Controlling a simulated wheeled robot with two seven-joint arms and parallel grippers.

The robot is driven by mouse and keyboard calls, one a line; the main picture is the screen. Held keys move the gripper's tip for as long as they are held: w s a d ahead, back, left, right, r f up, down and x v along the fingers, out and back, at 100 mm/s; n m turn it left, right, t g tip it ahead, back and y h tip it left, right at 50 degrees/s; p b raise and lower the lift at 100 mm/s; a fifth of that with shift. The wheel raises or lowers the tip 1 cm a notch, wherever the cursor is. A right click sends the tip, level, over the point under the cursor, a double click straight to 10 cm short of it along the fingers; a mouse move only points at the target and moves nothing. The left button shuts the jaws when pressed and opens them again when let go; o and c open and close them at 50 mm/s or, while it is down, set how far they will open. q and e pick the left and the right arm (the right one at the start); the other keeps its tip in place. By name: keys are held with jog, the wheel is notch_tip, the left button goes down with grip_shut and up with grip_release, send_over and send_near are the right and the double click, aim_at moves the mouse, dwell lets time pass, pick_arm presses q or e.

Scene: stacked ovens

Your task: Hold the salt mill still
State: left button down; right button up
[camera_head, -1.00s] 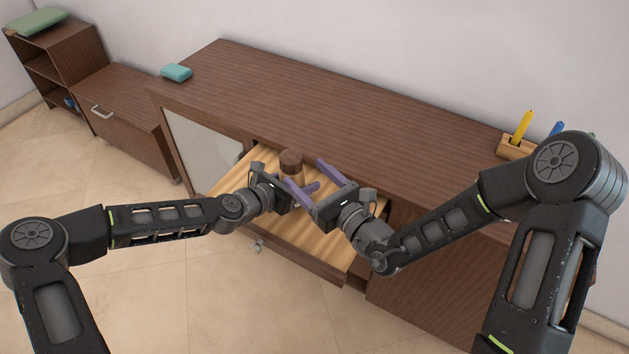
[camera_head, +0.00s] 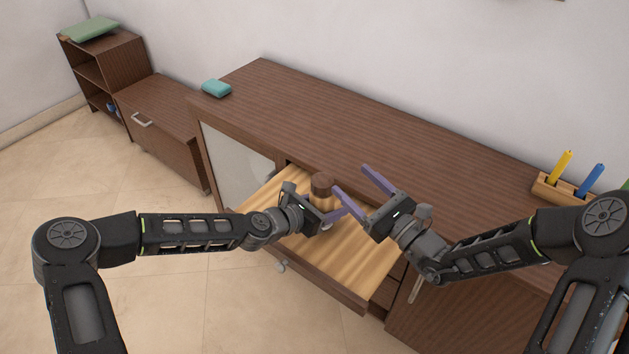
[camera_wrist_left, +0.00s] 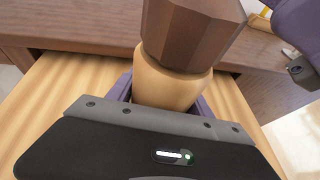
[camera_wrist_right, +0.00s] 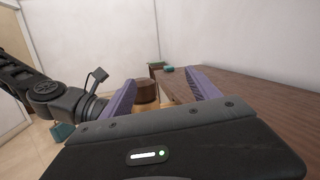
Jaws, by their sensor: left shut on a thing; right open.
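The salt mill (camera_head: 322,186) has a dark brown faceted top and a pale wooden body. It stands upright at the open drawer (camera_head: 345,288). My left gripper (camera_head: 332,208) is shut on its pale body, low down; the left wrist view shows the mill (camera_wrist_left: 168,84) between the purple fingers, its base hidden. My right gripper (camera_head: 351,178) is open and empty, to the right of the mill and close to its top. In the right wrist view the mill (camera_wrist_right: 146,92) appears between the open fingers, nearer the left one.
The brown cabinet top (camera_head: 400,165) is mostly clear. A teal object (camera_head: 217,88) lies at its left end. A wooden holder (camera_head: 560,190) with yellow and blue items stands at its right end. A low cabinet and shelf (camera_head: 105,65) stand at far left.

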aim_at(312, 179)
jog(key=n+g+y, duration=0.1)
jog(key=g, duration=0.1)
jog(key=f+n+g+y, duration=0.1)
jog(key=g, duration=0.2)
jog(key=d+f+n+g+y, duration=0.1)
jog(key=n+g, duration=0.1)
jog(key=g, duration=0.1)
jog(key=shift+s+y, duration=0.3)
jog(key=x, duration=1.2)
jog(key=shift+s, duration=0.1)
jog(key=shift+c, duration=0.2)
jog(key=c, duration=1.3)
